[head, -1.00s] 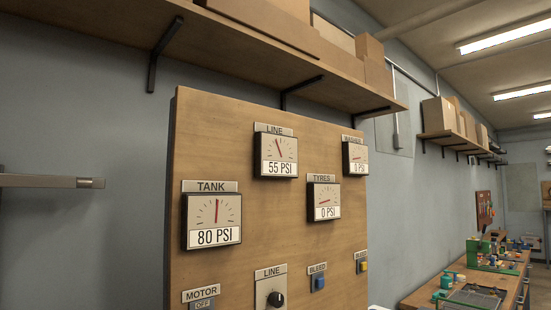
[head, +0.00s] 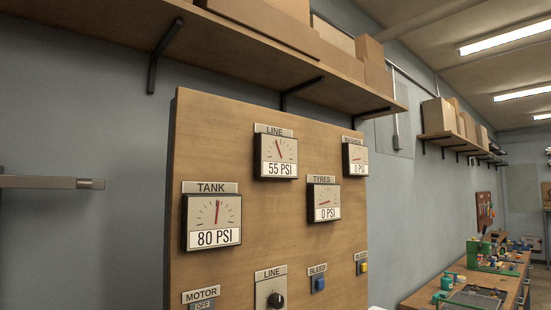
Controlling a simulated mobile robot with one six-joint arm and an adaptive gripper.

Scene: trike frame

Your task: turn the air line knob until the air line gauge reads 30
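The air line gauge (head: 276,156), labelled LINE, hangs on the upper part of a wooden panel and reads 55 PSI. The air line knob (head: 276,300), black on a grey plate labelled LINE, is at the bottom edge of the head view and is partly cut off. My gripper is not in view, so I cannot see its state or where it is relative to the knob.
The wooden panel (head: 255,215) also carries a TANK gauge (head: 212,222) at 80 PSI, a TYRES gauge (head: 324,202) at 0 PSI, a MOTOR switch (head: 202,305) marked OFF and a blue BLEED button (head: 319,282). A shelf (head: 235,48) with boxes overhangs it.

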